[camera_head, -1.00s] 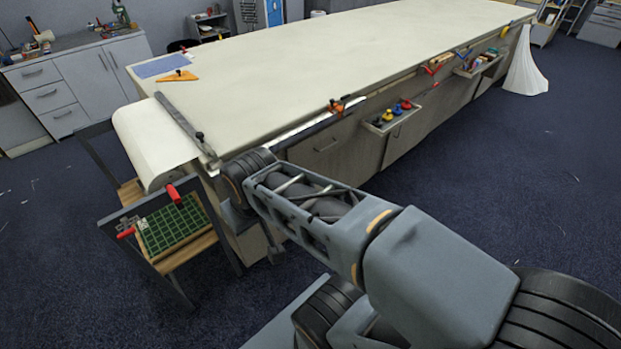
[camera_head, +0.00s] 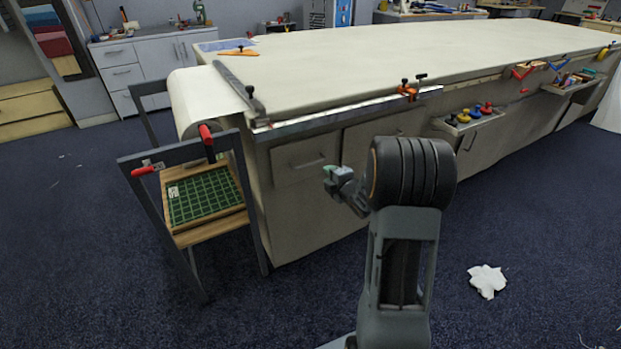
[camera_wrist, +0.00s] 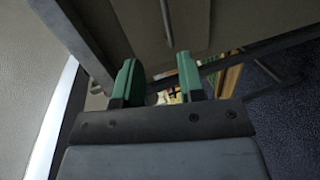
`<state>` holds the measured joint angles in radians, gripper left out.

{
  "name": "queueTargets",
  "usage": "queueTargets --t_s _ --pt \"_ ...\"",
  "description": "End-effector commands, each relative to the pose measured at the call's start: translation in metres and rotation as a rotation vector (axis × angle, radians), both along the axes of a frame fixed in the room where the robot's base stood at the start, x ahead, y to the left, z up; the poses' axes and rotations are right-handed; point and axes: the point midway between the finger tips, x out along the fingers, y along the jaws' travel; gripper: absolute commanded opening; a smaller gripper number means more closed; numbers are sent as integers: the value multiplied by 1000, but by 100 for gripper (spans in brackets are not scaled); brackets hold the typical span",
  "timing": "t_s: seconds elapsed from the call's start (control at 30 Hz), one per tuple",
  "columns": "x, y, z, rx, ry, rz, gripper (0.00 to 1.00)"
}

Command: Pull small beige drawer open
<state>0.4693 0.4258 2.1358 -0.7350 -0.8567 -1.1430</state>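The small beige drawer (camera_head: 305,160) is at the upper left of the long table's front, under the tabletop edge. Its front looks flush with the cabinet, so it appears shut. It has a slim horizontal bar handle (camera_head: 310,163). My gripper (camera_head: 328,175) is to the right of and below this handle, apart from the cabinet as far as I can tell. In the wrist view, the two green fingers of my gripper (camera_wrist: 157,80) are spread with nothing between them. A beige front (camera_wrist: 135,22) with a bar handle (camera_wrist: 167,22) lies beyond the fingertips.
A dark metal frame holding a wooden tray with a green grid mat (camera_head: 205,196) stands left of the drawer. An orange clamp (camera_head: 407,90) sits on the table's front edge. Crumpled white paper (camera_head: 487,281) lies on the floor at right. Open carpet lies before the cabinet.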

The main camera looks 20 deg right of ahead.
Motion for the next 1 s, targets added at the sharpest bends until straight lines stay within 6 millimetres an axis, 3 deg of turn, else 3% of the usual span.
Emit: queueTargets --t_s 0.03,0.1,0.27,0.7,1.0 --pt "1 -2 -12 -13 -15 15 36" --pt "5 -2 -16 -27 -30 34 36" --pt "25 2 -22 -36 -41 47 36" --pt "104 11 -38 -33 -40 45 36" --pt "131 14 -42 -32 -40 43 36"
